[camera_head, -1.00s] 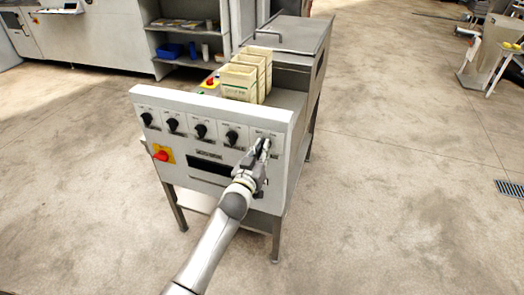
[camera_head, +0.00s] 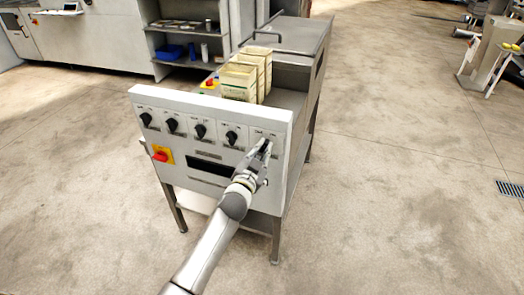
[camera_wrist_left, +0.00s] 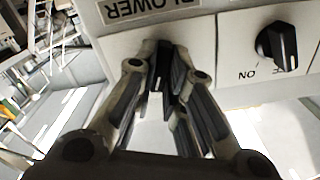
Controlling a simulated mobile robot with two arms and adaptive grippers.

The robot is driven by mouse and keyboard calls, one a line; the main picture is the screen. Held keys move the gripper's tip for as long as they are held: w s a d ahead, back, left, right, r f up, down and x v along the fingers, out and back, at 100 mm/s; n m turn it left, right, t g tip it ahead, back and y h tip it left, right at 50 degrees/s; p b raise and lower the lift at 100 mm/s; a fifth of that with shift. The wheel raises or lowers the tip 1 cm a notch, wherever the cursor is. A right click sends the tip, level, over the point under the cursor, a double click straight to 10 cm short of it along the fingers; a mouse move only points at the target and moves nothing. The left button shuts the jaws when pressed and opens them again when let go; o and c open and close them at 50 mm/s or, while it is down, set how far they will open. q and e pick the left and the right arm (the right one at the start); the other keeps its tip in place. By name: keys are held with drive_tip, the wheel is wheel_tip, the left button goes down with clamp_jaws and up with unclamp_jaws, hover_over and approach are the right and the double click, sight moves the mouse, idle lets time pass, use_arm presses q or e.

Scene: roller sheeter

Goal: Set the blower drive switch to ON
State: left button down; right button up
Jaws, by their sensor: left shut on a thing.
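The blower drive switch (camera_wrist_left: 158,75) is a dark rotary knob, at the rightmost place of the knob row on the machine's white front panel (camera_head: 225,107). The wrist view shows it beneath a label reading BLOWER, upside down there. My left gripper (camera_head: 265,147) reaches the panel from below; the wrist view shows its fingers (camera_wrist_left: 163,85) closed on both sides of the knob. The fingers hide much of the knob in both views, and I cannot read its setting. My right gripper is not in view.
A neighbouring knob (camera_wrist_left: 278,46) has a readable ON mark. More black knobs sit along the panel to the left, above a red button (camera_head: 161,155) on a yellow plate. Cream cartons (camera_head: 238,80) stand on the machine.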

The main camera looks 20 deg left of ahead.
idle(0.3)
use_arm(q)
drive_tip(key=c, duration=1.5)
unclamp_jaws()
drive_tip(key=s, duration=1.2)
drive_tip(key=shift+a, duration=0.2)
